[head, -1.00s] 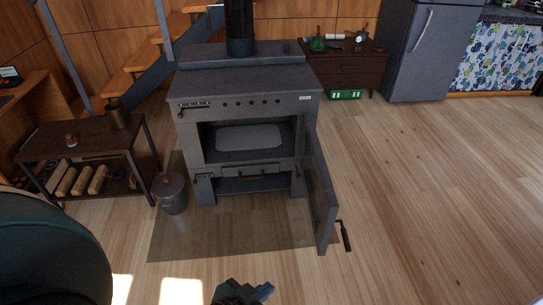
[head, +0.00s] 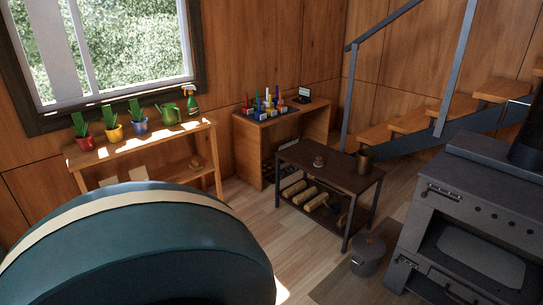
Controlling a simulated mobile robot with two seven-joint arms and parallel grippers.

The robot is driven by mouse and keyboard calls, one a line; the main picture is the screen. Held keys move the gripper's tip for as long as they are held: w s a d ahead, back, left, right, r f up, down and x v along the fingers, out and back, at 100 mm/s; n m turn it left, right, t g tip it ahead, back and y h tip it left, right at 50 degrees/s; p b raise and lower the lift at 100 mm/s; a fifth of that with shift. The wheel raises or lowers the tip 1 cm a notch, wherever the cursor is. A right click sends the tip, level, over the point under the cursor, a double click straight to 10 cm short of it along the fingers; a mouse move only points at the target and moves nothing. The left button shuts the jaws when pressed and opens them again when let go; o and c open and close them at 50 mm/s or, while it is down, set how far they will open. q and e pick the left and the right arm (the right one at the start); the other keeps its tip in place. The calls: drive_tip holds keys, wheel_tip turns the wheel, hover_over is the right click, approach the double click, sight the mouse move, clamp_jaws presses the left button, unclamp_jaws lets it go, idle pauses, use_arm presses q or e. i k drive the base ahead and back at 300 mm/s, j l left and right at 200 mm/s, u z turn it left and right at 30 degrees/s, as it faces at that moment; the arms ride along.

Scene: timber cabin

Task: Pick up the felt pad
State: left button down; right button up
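I cannot make out a felt pad for certain in the head view. Two small pale flat items, one of them a pale square (head: 138,174), show on the lower level of the plant bench (head: 150,142); I cannot tell what they are. Small coloured objects (head: 265,103) crowd the top of the wooden desk (head: 300,118) in the corner, too small to tell apart. Neither of my grippers is in view.
A large rounded teal shape (head: 150,255) with a pale band fills the lower left foreground. A dark side table (head: 325,172) with logs below stands mid-room, beside a lidded bucket (head: 368,254) and the stove (head: 480,200). Some floor (head: 262,222) is open between them.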

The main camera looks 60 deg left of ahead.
sight(318, 164)
drive_tip(key=u, duration=1.6)
drive_tip(key=z, duration=0.5)
drive_tip(key=i+j+z, duration=0.75)
drive_tip(key=j, duration=0.15)
drive_tip(key=i+j+z, duration=0.1)
drive_tip(key=j, duration=0.2)
drive_tip(key=i+j+z, duration=0.1)
drive_tip(key=j, duration=0.25)
drive_tip(key=i+j+z, duration=0.1)
drive_tip(key=j, duration=0.25)
